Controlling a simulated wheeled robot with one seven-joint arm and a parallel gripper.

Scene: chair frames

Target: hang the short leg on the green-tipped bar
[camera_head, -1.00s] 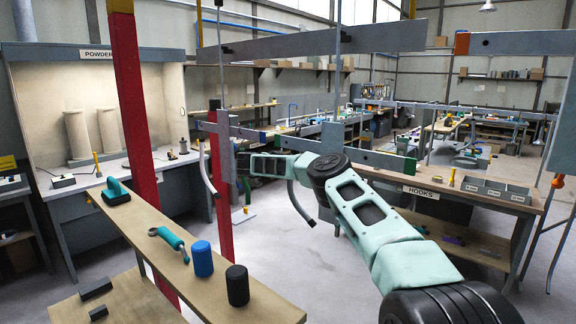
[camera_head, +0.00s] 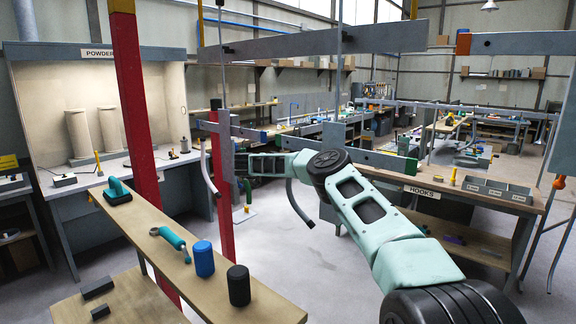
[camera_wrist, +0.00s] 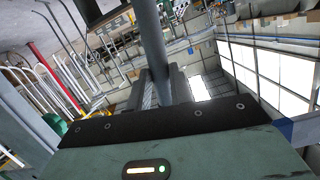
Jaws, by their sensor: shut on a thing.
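My gripper (camera_head: 242,164) is left of centre in the head view, at the far end of my pale green arm. It is shut on a grey tube, the short leg (camera_wrist: 150,40), which runs up between the fingers in the wrist view. In the head view a small part of the leg (camera_head: 248,192) shows below the gripper; the rest is hard to make out. The green-tipped bar (camera_head: 378,158) is a grey flat bar behind my arm, its green end at the right. My arm hides part of it. The leg appears apart from this bar, to its left.
A blue-tipped bar (camera_head: 245,132) is close above my gripper. A red post (camera_head: 137,100) stands left. A wooden shelf (camera_head: 150,222) with tools and cylinders is in the foreground.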

